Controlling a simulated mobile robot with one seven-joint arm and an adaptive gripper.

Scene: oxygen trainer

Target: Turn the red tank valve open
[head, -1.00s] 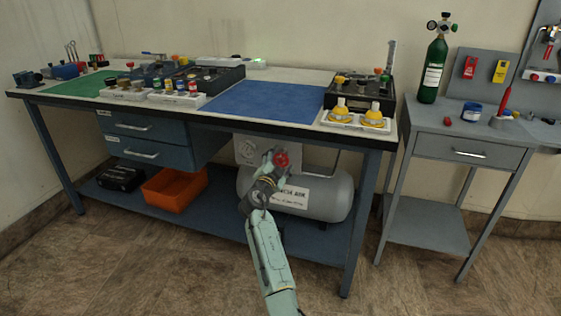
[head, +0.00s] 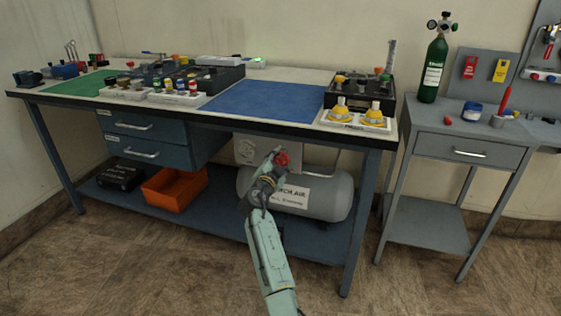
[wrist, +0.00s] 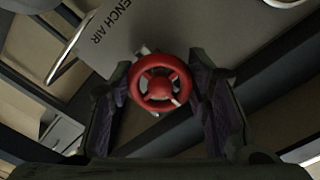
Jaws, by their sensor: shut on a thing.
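The red tank valve (wrist: 163,84) is a round spoked handwheel on the grey air tank (head: 331,196). In the wrist view it sits between the two dark fingers of my gripper (wrist: 164,92), which is shut on its rim from both sides. In the head view the red valve (head: 281,159) shows at the end of my arm, and my gripper (head: 273,172) reaches it under the bench. The tank's label, partly hidden by my gripper, reads in part "BENCH AIR". The valve's stem is mostly hidden behind the wheel.
The workbench top (head: 262,101) lies above the tank, with its front edge over my gripper. The tank rests on the lower shelf (head: 213,222) beside an orange bin (head: 174,189). A grey side table (head: 468,129) with a green cylinder (head: 432,70) stands at right.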

